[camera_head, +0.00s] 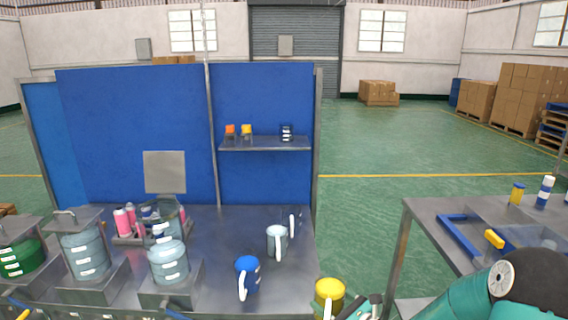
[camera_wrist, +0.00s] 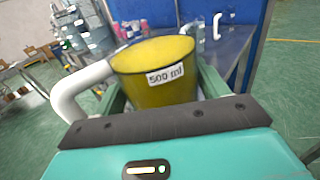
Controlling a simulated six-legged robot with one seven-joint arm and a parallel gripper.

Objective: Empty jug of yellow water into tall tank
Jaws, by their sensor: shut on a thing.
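The jug of yellow water (camera_head: 329,291) is at the bottom of the head view, off the right front of the metal bench. In the wrist view the jug (camera_wrist: 153,82) reads "500 ml", with yellow up near its rim and a white handle at the left. My gripper (camera_wrist: 160,96) is shut on the jug's body, which looks roughly upright. Grey-blue tanks with white labels stand at the bench's left front: a larger one (camera_head: 86,256) with a plate above it, and a smaller one (camera_head: 168,262). I cannot tell for sure which is the tall tank.
A blue jug (camera_head: 247,276) and a grey jug (camera_head: 277,241) stand on the bench (camera_head: 220,230) between my jug and the tanks. A green tank (camera_head: 20,257) is at far left. Pink bottles (camera_head: 122,222) stand behind. A second table (camera_head: 430,215) is at right.

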